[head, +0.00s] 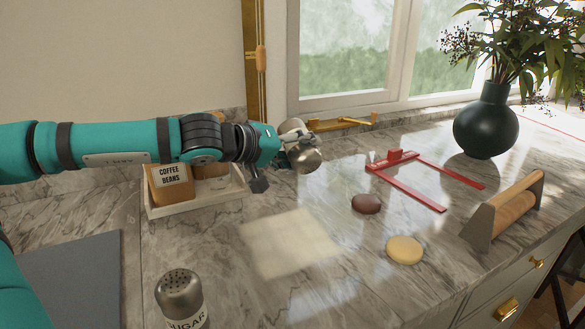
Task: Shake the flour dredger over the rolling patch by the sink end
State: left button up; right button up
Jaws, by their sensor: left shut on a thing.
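My left gripper (272,158) reaches in from the left and is shut on a shaker with a rounded metal top, which I take to be the flour dredger (305,158). The dredger is held above the counter, tilted, with its metal top low and towards the right; the gripper hides part of its body. A pale, floury-looking square, the rolling patch (290,243), lies on the marble counter below and nearer the camera. No sink shows. My right gripper is not in view.
A shaker labelled SUGAR (181,297) stands at the front. A tray (200,203) holds a coffee beans box (170,185). Right of the patch are a brown disc (366,204), yellow disc (404,250), red frame (410,190), wooden-handled tool (508,210) and dark vase (486,125).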

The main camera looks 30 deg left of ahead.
pick_arm(q)
jog(key=shift+w+d+f, duration=0.1)
jog(key=shift+w+f, duration=0.2)
jog(key=shift+w+d+r+b, duration=0.1)
jog(key=shift+w+d+b, duration=0.7)
jog(key=shift+w+b, duration=0.1)
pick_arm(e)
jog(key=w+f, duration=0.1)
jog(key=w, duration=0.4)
pick_arm(q)
jog(key=w+a+p, duration=0.3)
jog(key=a+p, duration=0.2)
jog(key=p+v, duration=0.1)
jog(key=p, duration=0.1)
jog(key=p+v, duration=0.2)
jog(key=a+p+v, duration=0.1)
jog(key=p+v, duration=0.1)
jog(key=shift+f, duration=0.3)
jog(key=s+a, duration=0.6)
jog(key=s, duration=0.4)
jog(key=shift+f, duration=0.4)
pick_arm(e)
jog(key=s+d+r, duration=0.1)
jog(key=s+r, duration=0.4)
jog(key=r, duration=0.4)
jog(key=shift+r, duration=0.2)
